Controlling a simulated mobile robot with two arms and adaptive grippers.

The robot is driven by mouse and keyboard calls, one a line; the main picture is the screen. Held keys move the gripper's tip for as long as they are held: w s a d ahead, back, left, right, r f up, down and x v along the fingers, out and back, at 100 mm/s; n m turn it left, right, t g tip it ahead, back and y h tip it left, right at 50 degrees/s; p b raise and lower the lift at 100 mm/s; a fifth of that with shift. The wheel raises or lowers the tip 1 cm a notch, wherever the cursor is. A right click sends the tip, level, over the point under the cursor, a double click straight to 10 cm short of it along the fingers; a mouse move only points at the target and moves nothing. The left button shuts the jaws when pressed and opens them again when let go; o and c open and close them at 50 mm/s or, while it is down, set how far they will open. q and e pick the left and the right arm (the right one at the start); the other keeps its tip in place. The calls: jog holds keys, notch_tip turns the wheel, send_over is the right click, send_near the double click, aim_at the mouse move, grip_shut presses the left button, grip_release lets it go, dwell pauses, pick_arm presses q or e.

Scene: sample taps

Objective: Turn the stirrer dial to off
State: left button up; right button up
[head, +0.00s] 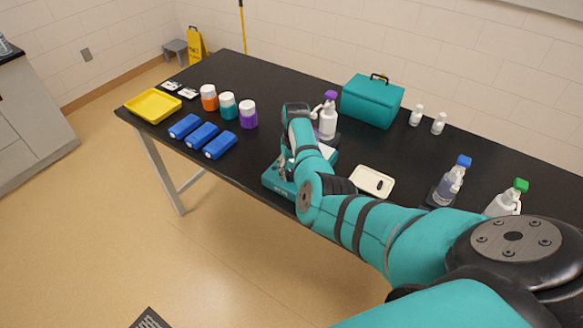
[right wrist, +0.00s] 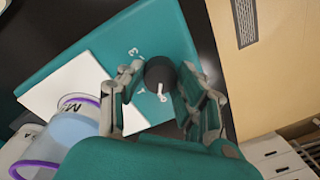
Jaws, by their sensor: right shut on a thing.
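The teal stirrer (head: 278,182) sits at the front edge of the black table, partly hidden behind my right arm in the head view. In the right wrist view the teal stirrer body (right wrist: 110,35) has a white square plate (right wrist: 65,75) and a round black dial (right wrist: 158,72). The dial has a white pointer, and small white marks stand beside it. My right gripper (right wrist: 160,92) has its two fingers on either side of the dial, shut on it. I cannot read which mark the pointer lines up with. My left gripper is not in view.
A purple-topped spray bottle (head: 328,117) stands behind the stirrer. A cream tray (head: 372,181) lies to its right, and blue blocks (head: 202,135) lie to its left. A teal case (head: 372,100) stands at the back. More spray bottles (head: 452,184) stand right.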

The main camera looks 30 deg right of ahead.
jog(key=shift+w+r+n+p, duration=0.1)
jog(key=shift+n+p, duration=0.2)
jog(key=shift+n, duration=0.7)
jog(key=o, duration=1.1)
jog(key=shift+o, duration=0.2)
notch_tip(320, 180, up, 12)
jog(key=shift+d, duration=0.35)
